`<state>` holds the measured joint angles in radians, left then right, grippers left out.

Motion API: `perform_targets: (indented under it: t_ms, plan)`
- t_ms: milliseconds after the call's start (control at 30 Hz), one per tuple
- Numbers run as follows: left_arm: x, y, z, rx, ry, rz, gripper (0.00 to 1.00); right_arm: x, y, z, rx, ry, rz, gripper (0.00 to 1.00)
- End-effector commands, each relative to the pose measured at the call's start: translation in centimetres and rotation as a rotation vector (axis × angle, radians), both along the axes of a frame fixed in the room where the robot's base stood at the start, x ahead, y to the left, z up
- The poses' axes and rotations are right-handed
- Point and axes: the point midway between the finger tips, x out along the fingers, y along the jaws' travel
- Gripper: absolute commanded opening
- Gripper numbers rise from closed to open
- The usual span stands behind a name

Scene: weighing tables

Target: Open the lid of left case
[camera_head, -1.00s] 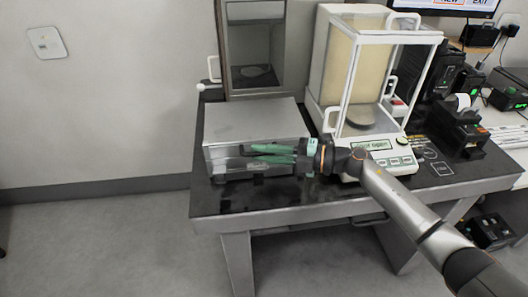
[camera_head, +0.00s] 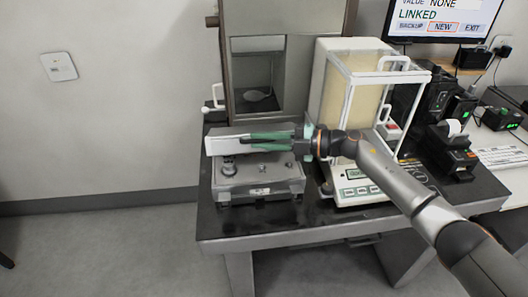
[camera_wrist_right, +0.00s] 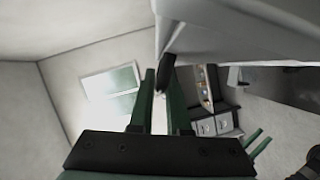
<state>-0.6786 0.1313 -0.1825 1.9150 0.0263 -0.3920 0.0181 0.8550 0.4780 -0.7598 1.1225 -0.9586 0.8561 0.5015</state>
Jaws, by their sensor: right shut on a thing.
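The left case (camera_head: 258,186) is a grey box on the dark table, and its lid (camera_head: 218,144) is raised and tilted, apart from the front rim. A round knobbed piece shows inside at the left. My right gripper (camera_head: 256,139), with green fingers, reaches in from the right at the lid's front edge. In the right wrist view, the right gripper (camera_wrist_right: 165,85) is shut on a dark tab (camera_wrist_right: 167,72) on the pale grey lid (camera_wrist_right: 235,30). Two small green finger shapes at lower right there look like my left gripper (camera_wrist_right: 264,136); their opening is unclear.
A glass-sided balance (camera_head: 365,110) stands on the table (camera_head: 300,232) right of the case. A grey cabinet (camera_head: 286,35) stands behind the case. A printer (camera_head: 450,150) and monitor (camera_head: 440,20) are further right. The table's front left strip is clear.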

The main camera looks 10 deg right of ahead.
Motion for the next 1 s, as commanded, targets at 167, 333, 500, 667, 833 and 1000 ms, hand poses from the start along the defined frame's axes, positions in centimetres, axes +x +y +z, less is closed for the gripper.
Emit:
perform_targets:
  t_ms: [167, 333, 500, 667, 833, 1000]
  plan:
    - [0.1, -0.1, 0.2, -0.001, -0.001, -0.001, 0.40, 1.1, 0.0, 1.3, -0.005, -0.004, 0.001, 0.00]
    - [0.1, -0.1, 0.2, -0.001, -0.001, -0.001, 0.40, 1.6, 0.0, 1.8, -0.006, -0.004, 0.002, 0.00]
    - [0.1, -0.1, 0.2, -0.001, 0.000, -0.001, 0.40, 1.8, 0.0, 1.9, -0.006, -0.004, 0.002, 0.00]
    - [0.0, -0.1, 0.2, -0.001, 0.001, -0.002, 0.40, 1.8, 0.0, 1.9, -0.005, -0.004, 0.003, 0.00]
    - [0.0, -0.1, 0.2, -0.001, 0.001, -0.002, 0.40, 1.8, 0.0, 1.9, -0.005, -0.004, 0.003, 0.19]
    - [0.0, -0.1, 0.1, -0.001, 0.002, -0.002, 0.40, 1.8, 0.0, 1.9, -0.004, -0.003, 0.001, 0.39]
